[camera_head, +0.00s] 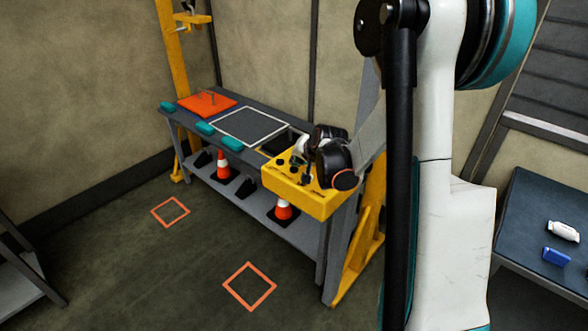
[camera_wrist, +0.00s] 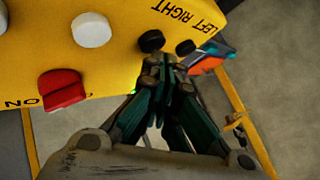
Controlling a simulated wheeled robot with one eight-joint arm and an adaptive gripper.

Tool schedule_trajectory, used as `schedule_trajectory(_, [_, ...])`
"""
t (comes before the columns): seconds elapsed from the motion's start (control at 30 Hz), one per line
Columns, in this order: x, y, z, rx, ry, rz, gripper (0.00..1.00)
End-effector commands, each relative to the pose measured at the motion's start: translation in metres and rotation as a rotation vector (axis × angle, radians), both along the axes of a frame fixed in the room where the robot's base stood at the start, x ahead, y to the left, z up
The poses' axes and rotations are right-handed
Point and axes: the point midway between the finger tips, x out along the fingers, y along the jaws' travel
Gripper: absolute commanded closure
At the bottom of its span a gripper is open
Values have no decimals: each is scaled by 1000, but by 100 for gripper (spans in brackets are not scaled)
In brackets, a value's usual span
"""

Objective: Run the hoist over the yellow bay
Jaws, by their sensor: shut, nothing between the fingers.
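The yellow control box (camera_head: 312,200) hangs in front of the bench's right end. In the wrist view the control box (camera_wrist: 120,22) has a red button (camera_wrist: 62,90), a white button (camera_wrist: 91,29) and two black buttons (camera_wrist: 151,41) (camera_wrist: 186,47) by the words LEFT and RIGHT. My gripper (camera_wrist: 166,68) is shut and empty, its tips close to the black buttons; I cannot tell whether they touch. In the head view my dark gripper covers part of the box. A yellow-edged bay (camera_head: 268,148) on the bench is partly hidden. The hoist hook (camera_head: 190,18) hangs at the yellow post.
The grey bench (camera_head: 170,107) carries an orange plate (camera_head: 208,104), teal blocks (camera_head: 205,128) and a white-outlined bay (camera_head: 250,125). Cones (camera_head: 222,166) stand on its lower shelf. Orange squares (camera_head: 170,212) mark clear floor. A dark table (camera_head: 540,215) stands at the right.

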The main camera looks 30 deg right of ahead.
Motion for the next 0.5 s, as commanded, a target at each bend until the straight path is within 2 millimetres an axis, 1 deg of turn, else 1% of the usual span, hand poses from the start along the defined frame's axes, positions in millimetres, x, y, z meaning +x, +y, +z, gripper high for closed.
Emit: schedule_trajectory(0.5, [0, 0, -6, 0, 0, 0, 100])
